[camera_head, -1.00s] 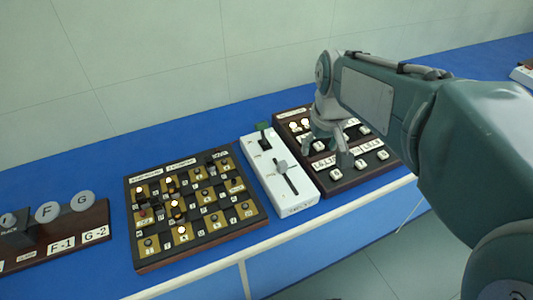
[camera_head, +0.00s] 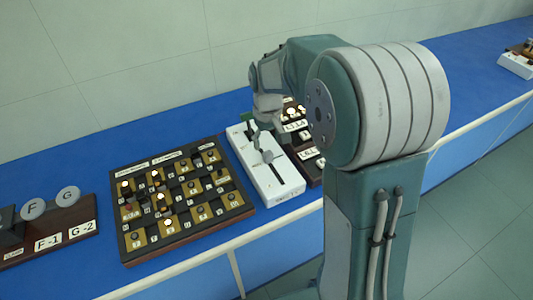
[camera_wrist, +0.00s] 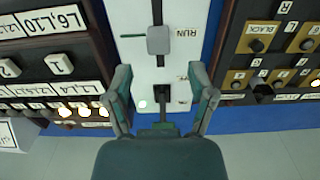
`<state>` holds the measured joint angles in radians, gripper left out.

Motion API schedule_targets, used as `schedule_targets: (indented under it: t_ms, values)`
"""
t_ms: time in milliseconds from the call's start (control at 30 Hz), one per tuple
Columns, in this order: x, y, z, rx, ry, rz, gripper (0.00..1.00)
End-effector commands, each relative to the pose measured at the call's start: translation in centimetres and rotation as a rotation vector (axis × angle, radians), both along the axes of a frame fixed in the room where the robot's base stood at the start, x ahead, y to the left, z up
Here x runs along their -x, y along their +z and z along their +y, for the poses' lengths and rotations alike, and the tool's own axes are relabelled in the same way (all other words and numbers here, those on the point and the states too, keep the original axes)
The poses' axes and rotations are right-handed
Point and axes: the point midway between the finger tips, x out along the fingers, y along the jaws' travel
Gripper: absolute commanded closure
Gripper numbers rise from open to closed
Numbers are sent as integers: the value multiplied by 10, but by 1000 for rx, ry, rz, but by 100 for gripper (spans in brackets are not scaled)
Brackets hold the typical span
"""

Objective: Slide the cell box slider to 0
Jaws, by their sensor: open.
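The cell box appears to be the white box (camera_head: 281,184) near the bench's front edge. Its grey slider knob (camera_head: 267,156) sits on a dark slot; the wrist view shows the knob (camera_wrist: 159,40) partway along the slot. My gripper (camera_wrist: 160,72) is open and empty over the white box. Its two fingers are spread, with the slider knob beyond their tips and apart from them. In the head view my gripper (camera_head: 262,118) is over the far half of the box and partly hides it. No 0 mark is readable.
A dark board with brass tiles (camera_head: 181,207) stands left of the white box. A dark board with white labels (camera_head: 302,140) stands close on the right, partly hidden by my arm. Blue bench top lies behind.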

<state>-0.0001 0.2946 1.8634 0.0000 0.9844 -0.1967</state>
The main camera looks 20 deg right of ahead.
Motion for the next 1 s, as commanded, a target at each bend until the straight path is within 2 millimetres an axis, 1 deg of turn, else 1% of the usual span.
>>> schedule_targets:
  t_ms: [33, 100, 200, 300, 433, 667, 700, 733, 767, 800, 833, 867, 1000]
  values:
    - [1, -10, 0, 0, 0, 4, 29]
    - [1, -23, 0, 0, 0, 4, 29]
    - [1, -38, 0, 0, 0, 4, 29]
    - [1, -48, 0, 0, 0, 1, 29]
    - [1, -55, 0, 0, 0, -1, 29]
    - [1, -56, 0, 0, 0, -1, 29]
    - [1, -56, 0, 0, 0, -1, 38]
    - [1, -56, 0, 0, 0, -1, 51]
    - [0, -56, 0, 0, 0, -1, 64]
    - [0, -56, 0, 0, 0, -1, 82]
    - [0, -56, 0, 0, 0, -1, 95]
    - [0, -56, 0, 0, 0, -1, 100]
    - [0, -56, 0, 0, 0, 0, 100]
